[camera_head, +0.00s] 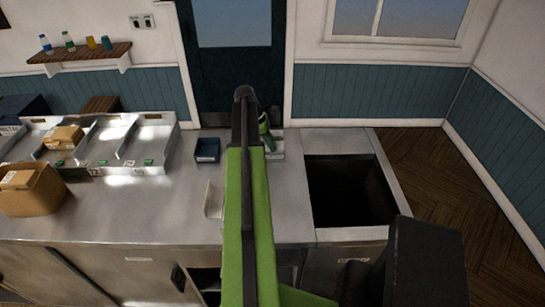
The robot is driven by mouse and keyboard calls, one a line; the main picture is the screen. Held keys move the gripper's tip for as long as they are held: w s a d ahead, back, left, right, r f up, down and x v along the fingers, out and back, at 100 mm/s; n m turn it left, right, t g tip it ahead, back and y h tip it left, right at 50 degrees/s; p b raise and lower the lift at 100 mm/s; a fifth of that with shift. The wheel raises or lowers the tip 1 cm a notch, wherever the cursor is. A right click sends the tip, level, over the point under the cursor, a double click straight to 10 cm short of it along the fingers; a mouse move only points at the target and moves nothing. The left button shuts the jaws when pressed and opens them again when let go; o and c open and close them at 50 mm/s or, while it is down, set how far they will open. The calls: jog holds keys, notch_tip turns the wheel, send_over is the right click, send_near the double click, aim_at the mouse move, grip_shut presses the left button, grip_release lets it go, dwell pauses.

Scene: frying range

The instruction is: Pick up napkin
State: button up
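No napkin can be made out for certain. A small white upright piece (213,199), possibly a napkin holder, stands on the steel counter (130,215) just left of my arm and is partly hidden by it. My green and black arm reaches forward over the counter. Its far end, with my gripper (268,137), shows only in part behind the arm, over a small pale tray (277,150). The fingers are not clear, so I cannot tell whether they are open or hold anything.
A dark blue box (207,150) stands left of my arm. Metal trays (110,140) and cardboard boxes (32,190) fill the counter's left side. A deep dark opening (350,190) lies to the right. The counter's middle left is clear. A wall shelf (80,55) holds bottles.

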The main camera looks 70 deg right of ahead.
jog(key=shift+s+f, duration=0.2)
jog(key=shift+f, duration=0.35)
jog(key=shift+r, duration=0.15)
grip_shut()
jog(key=shift+r+p, duration=0.5)
jog(key=shift+p, duration=0.1)
notch_tip(320, 180, up, 4)
jog(key=p, duration=0.4)
jog(key=s+a+r+p, duration=0.6)
jog(key=a, duration=0.3)
jog(key=shift+s+a, duration=0.25)
jog(key=shift+s, duration=0.1)
